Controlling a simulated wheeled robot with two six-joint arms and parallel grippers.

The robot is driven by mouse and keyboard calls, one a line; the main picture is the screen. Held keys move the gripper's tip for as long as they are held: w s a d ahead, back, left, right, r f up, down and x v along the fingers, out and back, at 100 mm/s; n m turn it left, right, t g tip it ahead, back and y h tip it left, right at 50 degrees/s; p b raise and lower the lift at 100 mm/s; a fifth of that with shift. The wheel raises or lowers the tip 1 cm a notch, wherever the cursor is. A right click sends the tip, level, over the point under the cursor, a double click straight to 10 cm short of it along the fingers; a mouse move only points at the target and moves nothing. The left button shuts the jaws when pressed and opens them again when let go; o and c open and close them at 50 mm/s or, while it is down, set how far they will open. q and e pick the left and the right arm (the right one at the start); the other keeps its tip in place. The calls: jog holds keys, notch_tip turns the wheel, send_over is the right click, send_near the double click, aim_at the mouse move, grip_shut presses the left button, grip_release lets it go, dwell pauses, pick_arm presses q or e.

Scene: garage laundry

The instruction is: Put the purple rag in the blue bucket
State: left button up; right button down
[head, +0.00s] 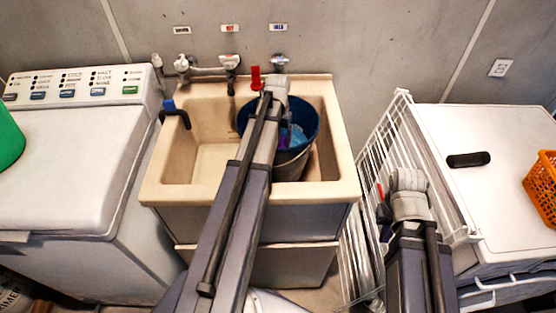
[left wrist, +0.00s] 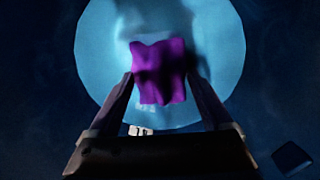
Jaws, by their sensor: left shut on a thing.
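The blue bucket (head: 313,125) stands in the sink basin, partly hidden by my left arm. My left arm reaches over it, and its gripper is hidden in the head view. In the left wrist view my left gripper (left wrist: 160,85) is shut on the purple rag (left wrist: 160,70). The rag hangs between the fingertips, in front of the round, pale-blue inside of the bucket (left wrist: 220,50). In the head view a bit of purple rag (head: 284,138) shows inside the bucket. My right gripper (head: 384,212) is low by the drying rack, mostly hidden behind its arm.
The beige sink (head: 165,190) has taps on the wall behind. A washing machine (head: 70,165) with a green container (head: 8,138) stands at left. A white wire rack (head: 375,150) and a white-topped appliance (head: 490,190) with an orange basket (head: 543,185) are at right.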

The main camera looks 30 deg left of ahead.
pick_arm(q)
jog(key=shift+f+b, duration=2.95)
jog(key=shift+f, duration=0.65)
jog(key=shift+f+b, duration=0.5)
jog(key=shift+f, duration=0.15)
jog(key=o, duration=1.3)
notch_tip(320, 180, up, 13)
jog(key=p, duration=1.3)
jog(key=shift+r, duration=0.2)
